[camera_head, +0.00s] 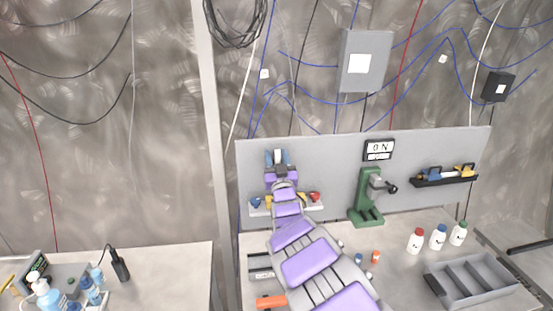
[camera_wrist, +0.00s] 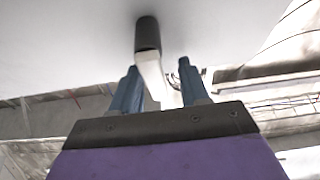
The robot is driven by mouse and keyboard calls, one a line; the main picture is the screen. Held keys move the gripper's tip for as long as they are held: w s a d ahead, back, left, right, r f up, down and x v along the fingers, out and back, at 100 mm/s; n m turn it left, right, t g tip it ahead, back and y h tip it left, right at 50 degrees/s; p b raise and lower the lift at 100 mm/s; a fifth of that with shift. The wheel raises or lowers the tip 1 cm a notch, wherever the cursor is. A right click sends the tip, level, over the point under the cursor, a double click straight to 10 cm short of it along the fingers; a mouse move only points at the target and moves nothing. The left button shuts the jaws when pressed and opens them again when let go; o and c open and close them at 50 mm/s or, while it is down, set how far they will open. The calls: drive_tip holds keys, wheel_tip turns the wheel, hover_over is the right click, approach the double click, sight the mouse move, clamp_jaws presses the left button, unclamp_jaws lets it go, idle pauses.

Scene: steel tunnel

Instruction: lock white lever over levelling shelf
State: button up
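In the wrist view a white lever (camera_wrist: 153,75) with a black grip end (camera_wrist: 147,33) juts from a pale grey panel. My gripper (camera_wrist: 158,75) has two blue fingers standing apart. The lever appears between them, nearer the left finger; I cannot tell whether it touches. In the head view my gripper (camera_head: 277,157) is in front of the grey back panel, above a small light shelf (camera_head: 313,207) with blue, yellow and red parts. My arm hides part of this shelf, and the lever cannot be made out there. I cannot tell whether this is the levelling shelf.
A green press-like stand (camera_head: 367,197) is right of my arm, under a display (camera_head: 378,149). A black rack (camera_head: 444,181) hangs farther right. Several bottles and a grey divided tray (camera_head: 470,280) stand on the right bench. A metal post (camera_head: 207,140) rises left of the panel.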

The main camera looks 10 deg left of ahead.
drive_tip(key=shift+s+d, duration=0.1)
drive_tip(key=p+v, duration=0.1)
drive_tip(key=v, duration=1.6)
drive_tip(key=shift+f, duration=0.15)
drive_tip(key=d+f+m+g+h, duration=0.35)
drive_tip(key=d+g+h, duration=0.2)
drive_tip(key=d, duration=0.45)
drive_tip(key=s+d+f+m+g+h, duration=0.1)
drive_tip(key=s+d+f+g, duration=0.1)
drive_tip(key=s+d+g, duration=0.45)
drive_tip(key=s+d+g+b, duration=0.1)
drive_tip(key=s+g, duration=1)
drive_tip(key=s, duration=2.9)
drive_tip(key=shift+s+d+n, duration=0.25)
drive_tip(key=shift+d+n, duration=0.2)
drive_tip(key=shift+d, duration=0.65)
